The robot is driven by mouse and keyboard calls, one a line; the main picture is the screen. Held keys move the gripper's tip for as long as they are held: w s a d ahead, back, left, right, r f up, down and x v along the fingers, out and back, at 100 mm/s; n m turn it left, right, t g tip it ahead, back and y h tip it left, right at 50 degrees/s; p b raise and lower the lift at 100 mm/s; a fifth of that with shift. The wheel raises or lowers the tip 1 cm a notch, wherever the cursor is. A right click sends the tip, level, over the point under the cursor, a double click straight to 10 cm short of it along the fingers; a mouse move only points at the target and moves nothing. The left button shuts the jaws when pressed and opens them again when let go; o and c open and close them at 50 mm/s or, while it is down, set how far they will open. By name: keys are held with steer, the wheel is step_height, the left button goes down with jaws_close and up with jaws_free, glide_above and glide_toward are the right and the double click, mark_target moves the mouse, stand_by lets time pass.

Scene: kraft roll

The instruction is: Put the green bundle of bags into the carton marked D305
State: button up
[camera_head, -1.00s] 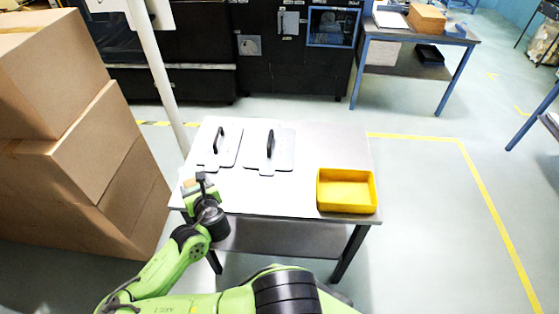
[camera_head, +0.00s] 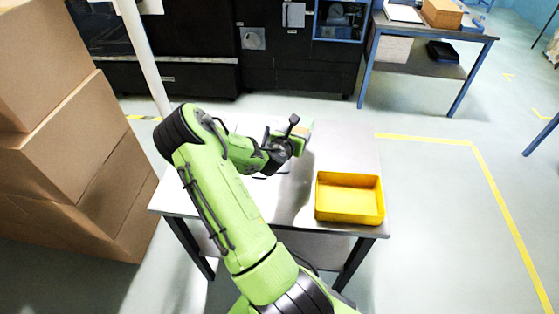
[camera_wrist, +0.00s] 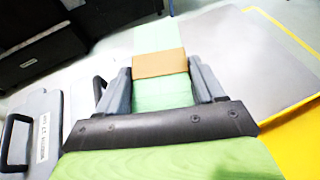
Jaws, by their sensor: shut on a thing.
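My gripper (camera_wrist: 165,84) is shut on the green bundle of bags (camera_wrist: 160,94), pale green with a brown paper band around its middle. The bundle sits between the two grey fingers in the wrist view and extends beyond them. In the head view my gripper (camera_head: 298,137) is over the table's middle, left of the yellow tray; the bundle is mostly hidden there. I see no carton with a readable D305 mark.
A yellow tray (camera_head: 349,201) stands on the table's (camera_head: 345,147) right side. A grey plate with a black handle and a small label (camera_wrist: 42,138) shows at left in the wrist view. Large brown cartons (camera_head: 75,150) are stacked at left; a pole (camera_head: 145,52) rises behind the table.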

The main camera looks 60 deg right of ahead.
mark_target(306, 162)
steer(key=shift+m+g, duration=0.7)
steer(key=s+d+f+b, duration=0.1)
steer(key=f, duration=0.2)
steer(key=s+d+f+b, duration=0.1)
steer(key=f+b, duration=0.1)
steer(key=f, duration=0.1)
steer(key=s+d+f+b, duration=0.1)
steer(key=f+b, duration=0.1)
steer(key=f, duration=0.1)
steer(key=shift+f, duration=0.4)
steer(key=shift+a+r, duration=0.1)
steer(key=shift+r, duration=0.05)
steer(key=o, duration=1.1)
steer(key=shift+o, duration=0.2)
